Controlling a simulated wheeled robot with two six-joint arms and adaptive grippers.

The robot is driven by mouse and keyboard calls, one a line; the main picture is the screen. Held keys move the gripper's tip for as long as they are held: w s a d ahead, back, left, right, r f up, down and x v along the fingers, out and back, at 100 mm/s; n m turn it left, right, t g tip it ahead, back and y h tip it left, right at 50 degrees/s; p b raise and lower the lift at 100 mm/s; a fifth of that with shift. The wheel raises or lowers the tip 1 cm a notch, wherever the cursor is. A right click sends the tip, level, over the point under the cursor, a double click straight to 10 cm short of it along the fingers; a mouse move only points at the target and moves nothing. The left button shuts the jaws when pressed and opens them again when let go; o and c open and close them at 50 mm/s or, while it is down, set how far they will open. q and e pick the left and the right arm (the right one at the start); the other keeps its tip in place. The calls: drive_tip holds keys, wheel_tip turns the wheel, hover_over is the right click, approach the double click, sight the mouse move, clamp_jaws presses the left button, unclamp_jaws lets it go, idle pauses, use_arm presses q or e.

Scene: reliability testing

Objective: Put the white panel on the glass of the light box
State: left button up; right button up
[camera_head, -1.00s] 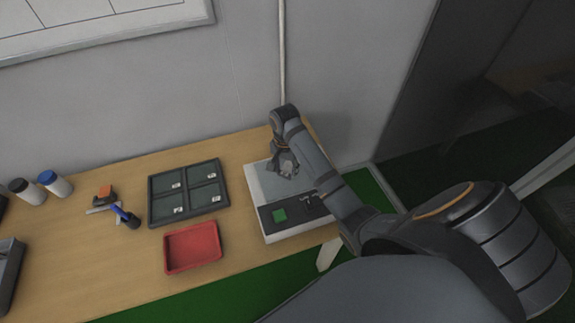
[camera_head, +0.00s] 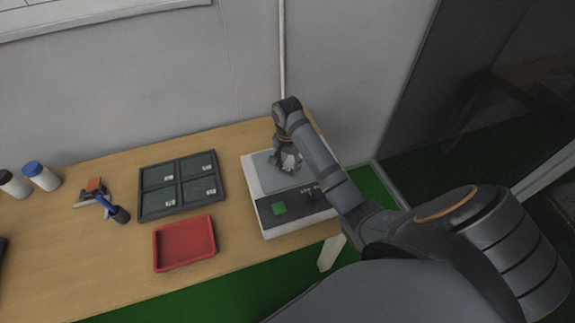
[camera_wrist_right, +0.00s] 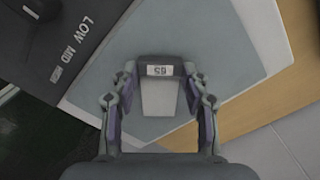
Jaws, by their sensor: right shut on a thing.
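The light box (camera_head: 248,170) is a white box at the right end of the table. It has a grey-blue glass (camera_head: 262,180) and a dark control strip with a green square. The glass also shows in the right wrist view (camera_wrist_right: 215,55). My right gripper (camera_head: 286,161) is over the glass and shut on the small white panel (camera_head: 291,163). In the right wrist view the panel (camera_wrist_right: 159,98) lies between the two fingers, its dark edge band bearing a printed label. I cannot tell whether the panel touches the glass. My left gripper is out of view.
A dark tray with four compartments (camera_head: 180,183) and a red tray (camera_head: 156,250) stand left of the light box. The wall is close behind the table.

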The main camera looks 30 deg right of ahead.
sight(287, 167)
drive_tip(key=o, duration=1.1)
drive_tip(key=shift+f, duration=0.1)
drive_tip(key=shift+o, duration=0.2)
wheel_tip(287, 167, up, 3)
drive_tip(key=shift+w+r, duration=0.1)
wheel_tip(287, 167, up, 9)
drive_tip(key=p, duration=0.8)
drive_tip(key=shift+p, duration=0.4)
